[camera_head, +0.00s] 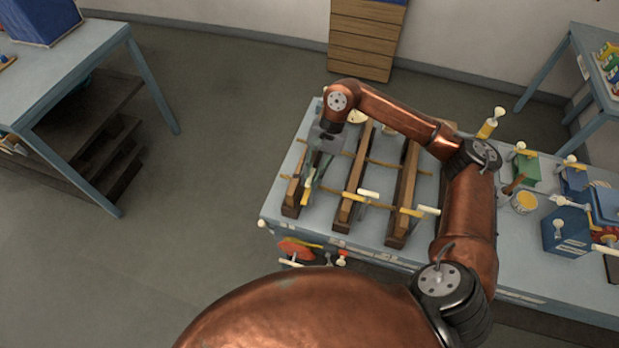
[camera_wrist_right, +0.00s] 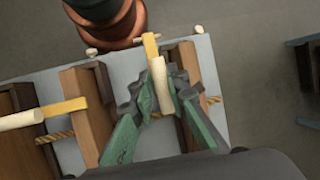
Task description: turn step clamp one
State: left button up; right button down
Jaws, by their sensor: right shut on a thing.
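Several wooden beams with dark backing stand in rows on the blue-grey table, with yellow clamps across them. My right gripper (camera_head: 311,178) reaches down over the leftmost beam (camera_head: 291,197). In the right wrist view its green fingers (camera_wrist_right: 160,88) are shut on the cream handle (camera_wrist_right: 163,99) of a step clamp, whose yellow bar (camera_wrist_right: 151,46) shows beyond it. A second clamp, with a cream handle (camera_head: 368,193), sits on the middle beam (camera_head: 346,208). A third, with a cream handle (camera_head: 428,210), sits on the right beam (camera_head: 402,220). My left gripper is out of view.
A yellow-topped can (camera_head: 524,202), a green vise (camera_head: 526,166) and blue vises (camera_head: 567,232) stand on the table to the right. Red and yellow items (camera_head: 297,248) lie below its front edge. Another blue-grey table (camera_head: 65,70) stands at the left, with open floor between.

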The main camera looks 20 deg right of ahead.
jog(key=c, duration=1.9)
grip_release()
jog(key=v, duration=1.2)
jog(key=shift+r, duration=0.15)
